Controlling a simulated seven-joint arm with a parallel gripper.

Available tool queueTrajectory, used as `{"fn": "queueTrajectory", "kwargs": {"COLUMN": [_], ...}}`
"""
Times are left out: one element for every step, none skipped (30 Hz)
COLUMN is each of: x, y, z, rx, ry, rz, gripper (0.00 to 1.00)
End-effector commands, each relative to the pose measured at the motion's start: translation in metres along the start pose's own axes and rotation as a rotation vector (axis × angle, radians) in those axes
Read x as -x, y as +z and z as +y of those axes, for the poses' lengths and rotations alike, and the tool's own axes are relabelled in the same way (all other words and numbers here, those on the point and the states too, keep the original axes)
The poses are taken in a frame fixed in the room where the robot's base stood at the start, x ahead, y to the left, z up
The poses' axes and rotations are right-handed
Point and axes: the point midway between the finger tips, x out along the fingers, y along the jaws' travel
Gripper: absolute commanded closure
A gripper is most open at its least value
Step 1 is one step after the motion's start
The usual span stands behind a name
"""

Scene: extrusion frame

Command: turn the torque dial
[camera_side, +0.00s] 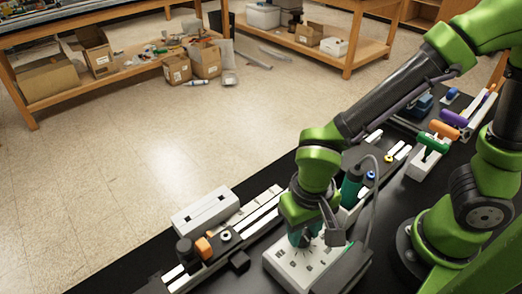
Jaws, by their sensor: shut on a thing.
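My gripper (306,240) points down over a white block (286,271) with dark slots and markings on its top, near the bottom middle. It is shut on a small dark teal part (296,239) at the block's top, mostly hidden by the gripper. I cannot tell for sure whether this part is the torque dial; no dial markings can be made out. A teal, upright tool-like cylinder (351,188) with a grey cable stands just behind and to the right of the gripper.
A white slotted block (205,211) and an orange part (203,247) lie to the left on the black table. White rails run along the table. Wooden shelves with boxes stand behind, across open floor.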

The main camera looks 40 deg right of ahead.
Motion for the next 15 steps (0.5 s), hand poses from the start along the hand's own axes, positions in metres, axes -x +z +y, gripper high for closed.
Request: {"fn": "queueTrajectory", "kwargs": {"x": [0.0008,0.0009,0.0009,0.0009,0.0009,0.0009,0.0009,0.0010,0.0010,0.0010,0.0010,0.0010,0.0010,0.0010,0.0010], "y": [0.0004,0.0004,0.0005,0.0005,0.0005,0.0005,0.0005,0.0006,0.0006,0.0006,0.0006,0.0007,0.0007,0.0007,0.0007], "z": [0.0001,0.0001,0.0001,0.0001,0.0001,0.0001,0.0001,0.0001,0.0001,0.0001,0.0001,0.0001,0.0001,0.0001,0.0001], "rx": [0.040,0.069,0.107,0.135,0.164,0.202,0.230,0.259,0.297,0.326,0.354,0.392,0.421,0.449,0.487], "ry": [0.001,0.001,0.001,0.001,0.001,0.001,0.001,0.001,0.001,0.001,0.001,0.001,0.001,0.000,0.001], "rz": [-0.001,-0.001,-0.001,-0.002,-0.002,-0.002,-0.002,-0.002,-0.002,-0.002,-0.002,-0.002,-0.002,-0.002,-0.002], "gripper": [0.95,0.95,0.95,0.95,0.95,0.95,0.95,0.95,0.95,0.95,0.95,0.95,0.95,0.95,0.95]}}
